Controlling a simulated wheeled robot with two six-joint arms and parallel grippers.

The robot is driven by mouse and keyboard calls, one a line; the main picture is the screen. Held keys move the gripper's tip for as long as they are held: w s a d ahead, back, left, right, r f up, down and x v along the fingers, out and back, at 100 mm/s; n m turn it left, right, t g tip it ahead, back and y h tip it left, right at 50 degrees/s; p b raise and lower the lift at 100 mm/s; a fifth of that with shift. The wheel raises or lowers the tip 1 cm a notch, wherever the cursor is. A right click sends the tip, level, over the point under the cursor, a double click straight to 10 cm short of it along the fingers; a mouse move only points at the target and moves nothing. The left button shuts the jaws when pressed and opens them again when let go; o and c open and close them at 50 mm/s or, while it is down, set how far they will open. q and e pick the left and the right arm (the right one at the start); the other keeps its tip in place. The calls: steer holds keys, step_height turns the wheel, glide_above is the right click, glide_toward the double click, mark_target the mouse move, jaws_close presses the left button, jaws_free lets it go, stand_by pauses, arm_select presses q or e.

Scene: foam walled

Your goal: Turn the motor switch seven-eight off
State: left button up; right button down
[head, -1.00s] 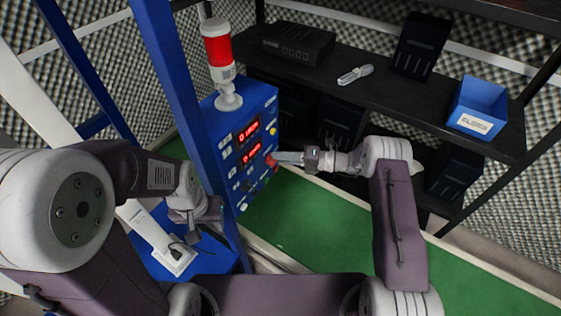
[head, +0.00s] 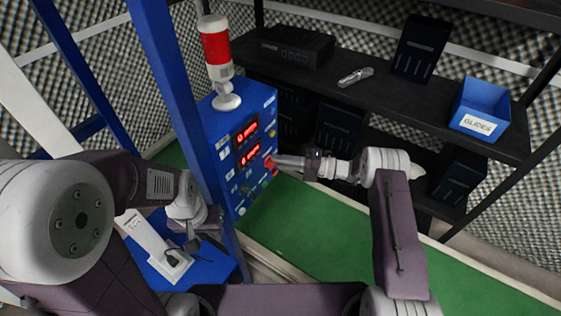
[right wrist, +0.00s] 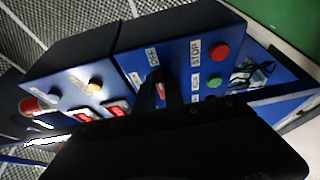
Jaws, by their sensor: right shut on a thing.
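The blue control panel (head: 252,135) has red lit displays and rows of small controls. It also fills the middle of the right wrist view (right wrist: 185,52), with a red button (right wrist: 219,51) beside a STOP label and a green button (right wrist: 214,81). My right gripper (head: 276,162) reaches the panel's face from the right, at the lower controls. In the right wrist view its dark fingers (right wrist: 155,92) are shut on a small switch, mostly hidden, with a red part showing. The seven-eight label cannot be read. My left gripper (head: 207,234) hangs left of the panel, away from it; its jaw opening is unclear.
A red and white signal light (head: 217,55) stands on the panel's top. A blue post (head: 172,85) rises between my left arm and the panel. Behind, a black shelf (head: 400,102) holds dark boxes and a blue bin (head: 484,108). Green floor (head: 320,225) lies open below.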

steer(key=shift+w, duration=0.1)
steer(key=c, duration=1.4)
jaws_free()
steer(key=shift+c, duration=0.2)
steer(key=s+d, duration=0.1)
steer(key=d, duration=0.8)
steer(key=shift+s+b, duration=0.4)
steer(key=shift+b, duration=0.05)
